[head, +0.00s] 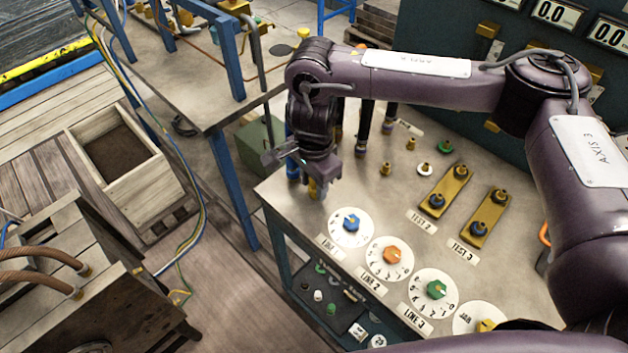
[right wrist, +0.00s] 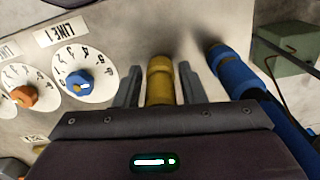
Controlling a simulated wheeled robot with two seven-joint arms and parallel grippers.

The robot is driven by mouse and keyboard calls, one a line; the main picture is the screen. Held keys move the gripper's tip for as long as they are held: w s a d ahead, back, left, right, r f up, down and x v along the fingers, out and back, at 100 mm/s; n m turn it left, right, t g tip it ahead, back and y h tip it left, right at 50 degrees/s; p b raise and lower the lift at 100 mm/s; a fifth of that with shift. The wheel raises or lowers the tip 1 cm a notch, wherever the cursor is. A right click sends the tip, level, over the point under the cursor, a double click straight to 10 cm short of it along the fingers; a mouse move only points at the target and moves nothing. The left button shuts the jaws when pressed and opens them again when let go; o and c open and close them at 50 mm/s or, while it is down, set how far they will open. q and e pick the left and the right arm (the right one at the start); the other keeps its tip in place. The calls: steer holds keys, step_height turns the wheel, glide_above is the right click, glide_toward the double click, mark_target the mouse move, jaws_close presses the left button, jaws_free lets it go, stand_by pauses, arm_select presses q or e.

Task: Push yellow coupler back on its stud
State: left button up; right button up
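The yellow coupler (head: 316,190) is at the far left corner of the bench top, partly hidden by my right gripper (head: 303,171). In the right wrist view the yellow coupler (right wrist: 159,82) stands between the two fingers of my right gripper (right wrist: 160,88), with a narrow gap on each side. The fingers look open around it. Its stud is hidden, so I cannot tell how it sits on it. A blue coupler (right wrist: 232,72) on a blue hose stands beside it, outside the fingers. My left gripper is not in view.
Dials fill the bench front, with a blue knob (head: 350,223) nearest the gripper and an orange knob (head: 393,254) beyond. Dark hoses stand behind the gripper. Bare brass studs (head: 385,168) and brass plates (head: 444,190) occupy the middle. A green box (head: 259,143) is beyond the bench.

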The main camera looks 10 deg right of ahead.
steer(key=shift+o, duration=1.4)
steer(key=shift+r, duration=3.9)
